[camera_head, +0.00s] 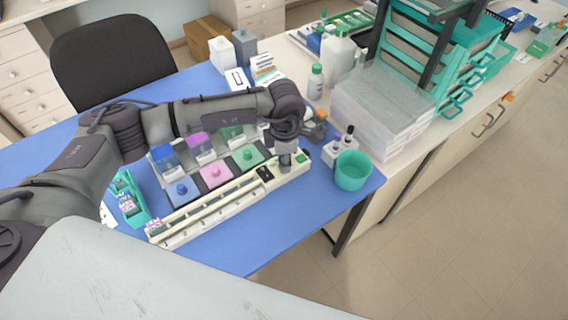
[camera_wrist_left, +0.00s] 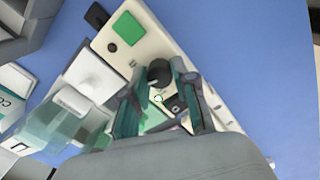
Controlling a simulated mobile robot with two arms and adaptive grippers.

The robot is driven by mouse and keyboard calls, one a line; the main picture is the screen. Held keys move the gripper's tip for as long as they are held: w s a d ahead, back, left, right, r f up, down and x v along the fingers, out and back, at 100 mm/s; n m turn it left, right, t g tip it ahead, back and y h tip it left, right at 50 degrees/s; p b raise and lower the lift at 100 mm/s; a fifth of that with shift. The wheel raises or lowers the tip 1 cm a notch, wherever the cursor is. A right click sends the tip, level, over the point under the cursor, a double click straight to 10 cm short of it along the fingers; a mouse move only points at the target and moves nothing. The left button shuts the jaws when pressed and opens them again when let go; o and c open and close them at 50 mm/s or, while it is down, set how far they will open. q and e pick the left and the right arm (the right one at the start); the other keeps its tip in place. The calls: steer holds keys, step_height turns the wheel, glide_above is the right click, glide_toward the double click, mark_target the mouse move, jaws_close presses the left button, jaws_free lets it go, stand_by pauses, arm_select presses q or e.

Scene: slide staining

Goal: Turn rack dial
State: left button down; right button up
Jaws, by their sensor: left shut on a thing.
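The cream staining rack (camera_head: 222,208) lies along the blue table, with a long slotted channel. Its dark round dial (camera_wrist_left: 159,73) sits near the right end, by a green square (camera_wrist_left: 129,28) and a small black knob. My left gripper (camera_head: 286,163) reaches down onto that end from above. In the left wrist view its two fingers (camera_wrist_left: 160,72) stand on either side of the dial, shut on it. My right gripper is not in view.
Blue, pink and green staining stations (camera_head: 215,174) stand behind the rack. A teal cup (camera_head: 352,171) and a white holder (camera_head: 338,151) with small bottles are to the right. A teal slide holder (camera_head: 130,200) is at left. Clear stacked boxes (camera_head: 382,112) stand behind. Blue table in front is clear.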

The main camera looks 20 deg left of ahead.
arm_select(q)
steer(key=shift+n+b, duration=0.75)
steer(key=shift+n, duration=0.35)
steer(key=c, duration=0.9)
jaws_free()
step_height(320, 180, up, 12)
steer(key=shift+s+d, duration=0.15)
steer(key=shift+s, duration=0.05)
